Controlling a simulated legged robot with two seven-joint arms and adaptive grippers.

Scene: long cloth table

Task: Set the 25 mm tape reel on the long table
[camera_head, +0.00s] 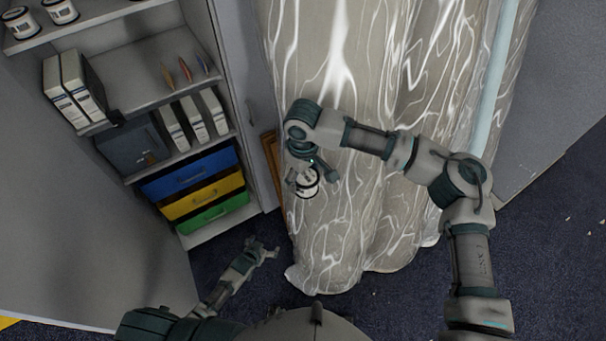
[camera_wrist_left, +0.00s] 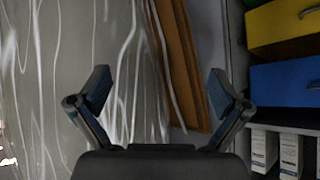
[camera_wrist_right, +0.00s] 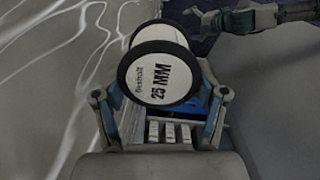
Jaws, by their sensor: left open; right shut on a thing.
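The tape reel (camera_wrist_right: 160,75) is white with black rims and reads "25 MM" in the right wrist view. My right gripper (camera_wrist_right: 158,105) is shut on it, with a finger at each side. In the head view the reel (camera_head: 308,184) is held in my right gripper (camera_head: 312,178), in front of the cloth of the long table (camera_head: 345,235). Whether the reel touches the cloth cannot be told. My left gripper (camera_head: 262,250) is open and empty, low between the shelf unit and the cloth. It also shows open in the left wrist view (camera_wrist_left: 155,95).
A shelf unit (camera_head: 150,110) on the left holds white binders (camera_head: 75,85), more reels (camera_head: 60,10) on top, and blue, yellow and green drawers (camera_head: 205,195). A brown wooden frame (camera_head: 271,160) leans between the shelf unit and the cloth. Dark carpet (camera_head: 400,295) lies open in front.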

